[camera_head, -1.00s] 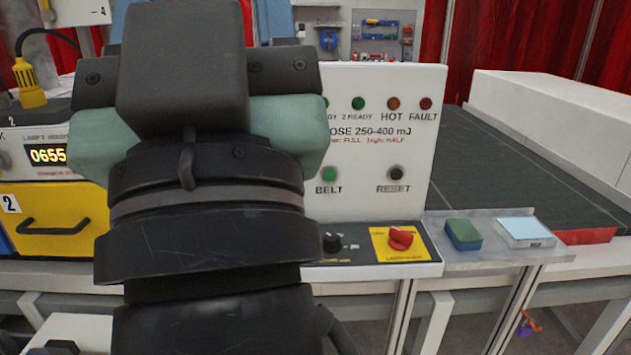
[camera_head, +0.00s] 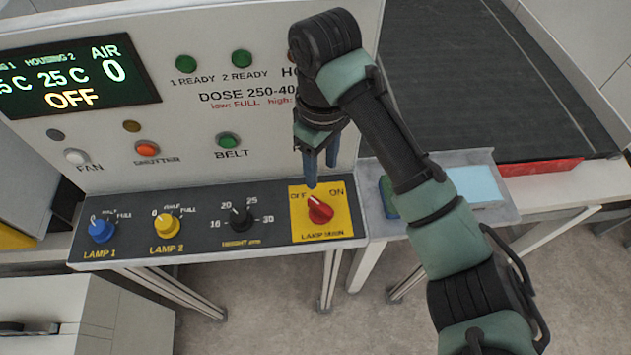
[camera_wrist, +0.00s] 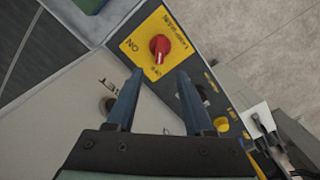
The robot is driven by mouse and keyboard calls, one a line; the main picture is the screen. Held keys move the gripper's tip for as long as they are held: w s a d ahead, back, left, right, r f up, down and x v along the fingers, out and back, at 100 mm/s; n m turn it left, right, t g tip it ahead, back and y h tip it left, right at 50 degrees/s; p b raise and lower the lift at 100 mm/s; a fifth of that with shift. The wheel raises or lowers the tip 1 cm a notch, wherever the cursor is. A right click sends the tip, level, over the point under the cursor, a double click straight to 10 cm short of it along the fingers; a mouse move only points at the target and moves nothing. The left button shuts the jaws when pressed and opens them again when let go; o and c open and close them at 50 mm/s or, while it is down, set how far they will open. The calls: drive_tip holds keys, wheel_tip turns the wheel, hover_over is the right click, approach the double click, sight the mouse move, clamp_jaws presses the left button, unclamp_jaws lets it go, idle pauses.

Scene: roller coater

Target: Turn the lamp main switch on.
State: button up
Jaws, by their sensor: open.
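The lamp main switch (camera_head: 320,209) is a red rotary knob on a yellow plate (camera_head: 338,229) at the right end of the control panel. The plate is marked OFF at upper left and ON at upper right. The knob's pointer appears to be on the OFF side. My gripper (camera_head: 321,175) is open and empty, its blue fingers pointing down just above and behind the knob, apparently not touching it. In the wrist view the red knob (camera_wrist: 160,46) lies just beyond the gap between the open fingertips (camera_wrist: 161,73). Nothing hides the knob.
Left of the switch are a black height knob (camera_head: 240,217), a yellow lamp 2 knob (camera_head: 167,226) and a blue lamp 1 knob (camera_head: 101,230). The upright white panel (camera_head: 190,115) stands close behind my fingers. A grey shelf (camera_head: 480,214) adjoins at right.

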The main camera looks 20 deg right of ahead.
sight(321, 205)
wheel_tip(321, 205, down, 10)
drive_tip(key=b, duration=0.5)
drive_tip(key=shift+s+a+f, duration=0.1)
drive_tip(key=shift+f, duration=1.1)
clamp_jaws()
